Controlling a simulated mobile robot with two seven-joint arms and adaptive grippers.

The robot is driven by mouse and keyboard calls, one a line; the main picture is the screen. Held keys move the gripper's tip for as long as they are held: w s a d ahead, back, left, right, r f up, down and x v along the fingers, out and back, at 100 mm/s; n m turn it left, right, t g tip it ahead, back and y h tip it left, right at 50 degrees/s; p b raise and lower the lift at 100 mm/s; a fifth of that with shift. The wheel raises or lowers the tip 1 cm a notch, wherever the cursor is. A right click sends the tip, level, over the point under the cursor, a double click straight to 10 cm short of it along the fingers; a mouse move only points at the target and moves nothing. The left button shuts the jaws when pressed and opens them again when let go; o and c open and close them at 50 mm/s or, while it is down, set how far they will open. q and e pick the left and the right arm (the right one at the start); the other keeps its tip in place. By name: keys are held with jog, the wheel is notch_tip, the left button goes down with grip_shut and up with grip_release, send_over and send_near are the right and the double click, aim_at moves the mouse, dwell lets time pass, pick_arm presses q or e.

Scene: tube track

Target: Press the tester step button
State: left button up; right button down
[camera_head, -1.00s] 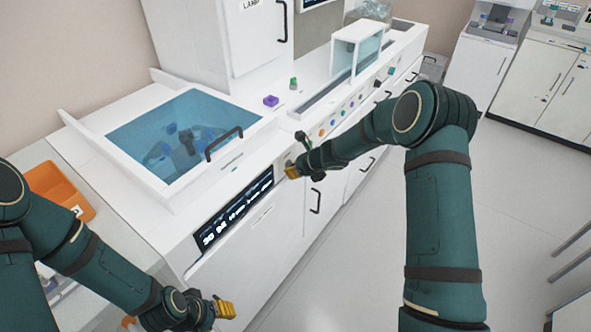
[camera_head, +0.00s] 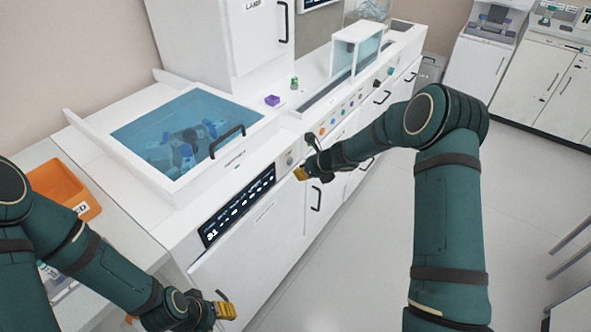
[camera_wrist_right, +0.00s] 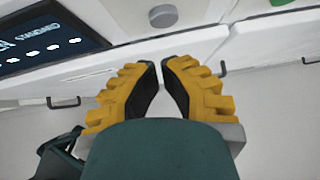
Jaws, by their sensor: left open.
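The step button is probably the round grey button (camera_head: 289,158) on the white front panel, right of the dark display (camera_head: 238,206). In the right wrist view the grey button (camera_wrist_right: 163,15) shows beyond the fingertips, with the display (camera_wrist_right: 45,38) to its left. My right gripper (camera_head: 300,174) is just in front of and below the button, apart from it. Its yellow fingers (camera_wrist_right: 161,64) are drawn together with only a thin gap and hold nothing. My left gripper (camera_head: 226,306) is open and empty at the bottom, low before the cabinet front.
A lidded basin with a blue window (camera_head: 185,130) and dark handle sits above the display. Small coloured buttons (camera_head: 335,122) line the panel to the right. An orange bin (camera_head: 62,190) stands at left.

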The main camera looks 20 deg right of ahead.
jog(key=p+v, duration=0.1)
jog(key=v, duration=0.8)
jog(key=shift+d+r, duration=0.15)
jog(key=shift+r, duration=0.1)
jog(key=shift+s, duration=0.1)
jog(key=s+a+f+n+g, duration=0.2)
jog(key=s+a+f+n, duration=0.3)
jog(key=s+n, duration=0.4)
jog(key=s+a+f+n+g, duration=0.2)
jog(key=s+a+f+n, duration=0.2)
jog(key=s+n, duration=0.5)
jog(key=s+a+f+n+g+h, duration=0.1)
jog(key=s+a+f+n, duration=0.4)
jog(key=s+n, duration=0.4)
jog(key=shift+s+a+f+n+g, duration=0.3)
jog(key=shift+s+a+f+g, duration=0.1)
jog(key=shift+s+a, duration=0.35)
jog(key=shift+w, duration=0.15)
